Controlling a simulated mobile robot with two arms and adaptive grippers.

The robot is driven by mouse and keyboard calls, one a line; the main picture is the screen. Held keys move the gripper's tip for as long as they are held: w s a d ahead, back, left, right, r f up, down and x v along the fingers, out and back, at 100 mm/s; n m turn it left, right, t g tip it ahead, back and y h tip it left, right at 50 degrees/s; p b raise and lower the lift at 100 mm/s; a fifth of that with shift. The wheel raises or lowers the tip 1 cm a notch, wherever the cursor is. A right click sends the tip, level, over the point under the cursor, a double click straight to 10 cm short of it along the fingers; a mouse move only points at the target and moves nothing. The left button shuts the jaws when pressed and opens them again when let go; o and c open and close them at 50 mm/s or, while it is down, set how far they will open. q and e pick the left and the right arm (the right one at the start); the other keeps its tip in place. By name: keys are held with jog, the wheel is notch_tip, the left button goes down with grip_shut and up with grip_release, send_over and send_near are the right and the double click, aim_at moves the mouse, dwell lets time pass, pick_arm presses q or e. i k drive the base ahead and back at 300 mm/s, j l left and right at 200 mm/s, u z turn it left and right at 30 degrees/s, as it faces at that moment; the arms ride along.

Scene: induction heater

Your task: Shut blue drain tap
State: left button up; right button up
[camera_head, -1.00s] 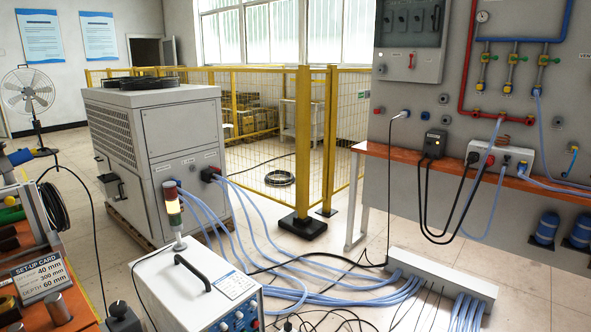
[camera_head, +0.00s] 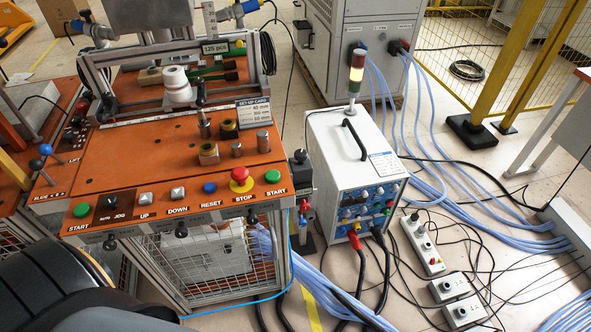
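I cannot tell for certain which part is the blue drain tap. A small fitting with red and blue parts (camera_head: 304,212) sits low at the right side of the orange workbench, beside the white heater unit, and is too small to read whether it is open or shut. Blue fittings also show on the pipes at the back of the bench, one at the left (camera_head: 78,26) and one at the right (camera_head: 237,11). Neither of my grippers is in view.
The orange workbench (camera_head: 130,175) carries buttons, a red stop knob (camera_head: 240,175) and metal parts. The white heater unit (camera_head: 340,150) with a signal lamp (camera_head: 357,70) stands right of it. Cables, pale blue hoses (camera_head: 440,185) and a socket strip (camera_head: 422,245) cover the floor at right.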

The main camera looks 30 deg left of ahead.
aim_at(302, 223)
jog(key=u, duration=0.8)
